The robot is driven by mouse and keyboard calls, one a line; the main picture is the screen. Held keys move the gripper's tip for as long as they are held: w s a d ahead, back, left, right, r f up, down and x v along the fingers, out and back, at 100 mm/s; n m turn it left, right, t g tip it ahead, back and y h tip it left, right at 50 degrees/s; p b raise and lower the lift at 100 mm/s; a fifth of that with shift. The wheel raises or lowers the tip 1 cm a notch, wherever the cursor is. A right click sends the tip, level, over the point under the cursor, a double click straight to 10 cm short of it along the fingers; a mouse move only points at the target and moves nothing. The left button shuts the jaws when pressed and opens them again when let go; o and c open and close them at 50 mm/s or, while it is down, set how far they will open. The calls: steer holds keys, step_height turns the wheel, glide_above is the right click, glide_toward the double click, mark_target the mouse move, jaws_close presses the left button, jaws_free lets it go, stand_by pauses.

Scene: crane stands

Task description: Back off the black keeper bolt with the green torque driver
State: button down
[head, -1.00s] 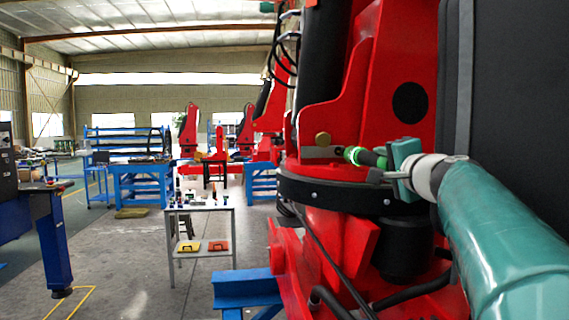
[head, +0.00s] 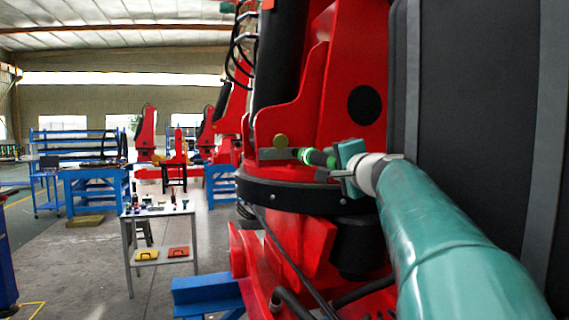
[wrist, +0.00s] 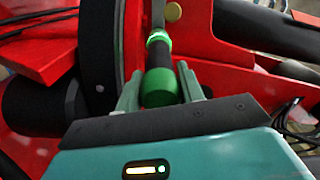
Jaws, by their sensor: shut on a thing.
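The green torque driver (head: 314,157) has a black grip with green bands. My gripper (head: 342,168) is shut on its rear end. In the wrist view the driver (wrist: 159,57) lies between the two fingers of my gripper (wrist: 160,88), its green end cap toward me and its grey shaft pointing away. In the head view its front end is at a grey plate (head: 274,154) on the red crane stand. The black keeper bolt cannot be made out in either view; the driver may cover it. I cannot tell whether the driver touches it.
A brass-coloured round knob (head: 280,141) sits just above the plate. A black ring flange (head: 300,196) runs below the driver. A dark panel (head: 480,110) stands close on the right. A small table (head: 160,211) with tools stands on open floor at the left.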

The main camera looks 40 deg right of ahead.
steer(key=shift+x, duration=0.95)
stand_by(2.0)
steer(key=shift+s+a, duration=0.15)
stand_by(1.3)
